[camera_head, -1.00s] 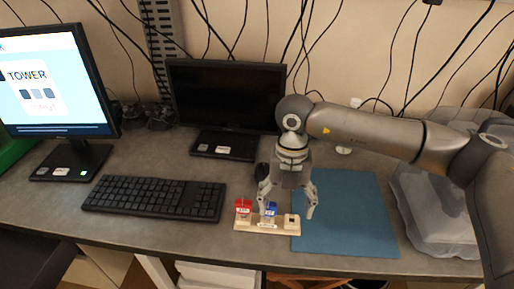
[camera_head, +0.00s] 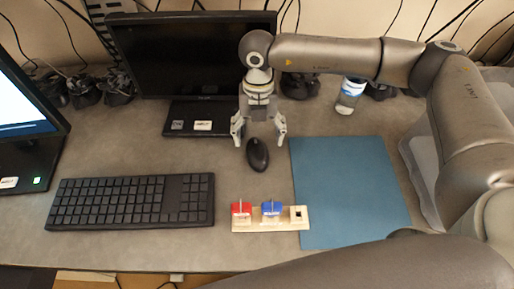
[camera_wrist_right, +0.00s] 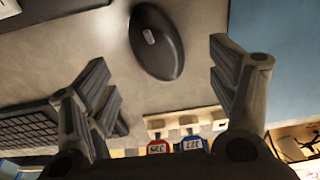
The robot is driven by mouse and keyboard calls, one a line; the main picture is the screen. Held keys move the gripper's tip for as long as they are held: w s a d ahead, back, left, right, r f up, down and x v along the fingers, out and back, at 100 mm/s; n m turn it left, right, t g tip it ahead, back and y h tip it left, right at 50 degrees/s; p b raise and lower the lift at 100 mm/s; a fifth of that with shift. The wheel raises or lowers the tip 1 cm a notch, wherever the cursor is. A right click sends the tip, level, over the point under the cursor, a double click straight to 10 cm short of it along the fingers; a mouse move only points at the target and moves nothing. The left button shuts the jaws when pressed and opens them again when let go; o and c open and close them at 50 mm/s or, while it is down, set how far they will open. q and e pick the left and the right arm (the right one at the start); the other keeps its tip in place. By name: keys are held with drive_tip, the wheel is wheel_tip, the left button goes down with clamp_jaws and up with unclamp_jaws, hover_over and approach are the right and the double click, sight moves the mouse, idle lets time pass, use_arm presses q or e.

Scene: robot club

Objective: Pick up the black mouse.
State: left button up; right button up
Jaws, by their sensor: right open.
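The black mouse (camera_head: 257,154) lies on the grey desk between the keyboard and the blue mat in the head view. It also shows in the right wrist view (camera_wrist_right: 156,42), at the top centre, beyond the fingertips. My right gripper (camera_head: 258,142) is open and empty, pointing down, with its fingers to either side of the mouse in the head view. In the right wrist view the open fingers (camera_wrist_right: 157,62) do not touch the mouse. My left gripper is not in view.
A wooden board (camera_head: 272,225) with a red and a blue block stands in front of the mouse. A black keyboard (camera_head: 133,201) lies left, a blue mat (camera_head: 347,190) right. Monitors (camera_head: 190,55) and a bottle (camera_head: 350,95) stand behind. Bare desk surrounds the mouse.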

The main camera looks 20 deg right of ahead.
sight(257, 148)
drive_tip(key=shift+f, duration=0.3)
drive_tip(key=f+p, duration=0.1)
drive_tip(key=f, duration=0.2)
drive_tip(key=f+p, duration=0.1)
drive_tip(key=shift+s+a+f+p, duration=0.2)
drive_tip(key=shift+s+f+p, duration=0.1)
drive_tip(key=shift+f, duration=0.4)
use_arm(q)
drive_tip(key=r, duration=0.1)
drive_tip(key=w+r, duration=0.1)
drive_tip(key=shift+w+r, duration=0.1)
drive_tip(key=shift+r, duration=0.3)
use_arm(e)
drive_tip(key=c, duration=1.4)
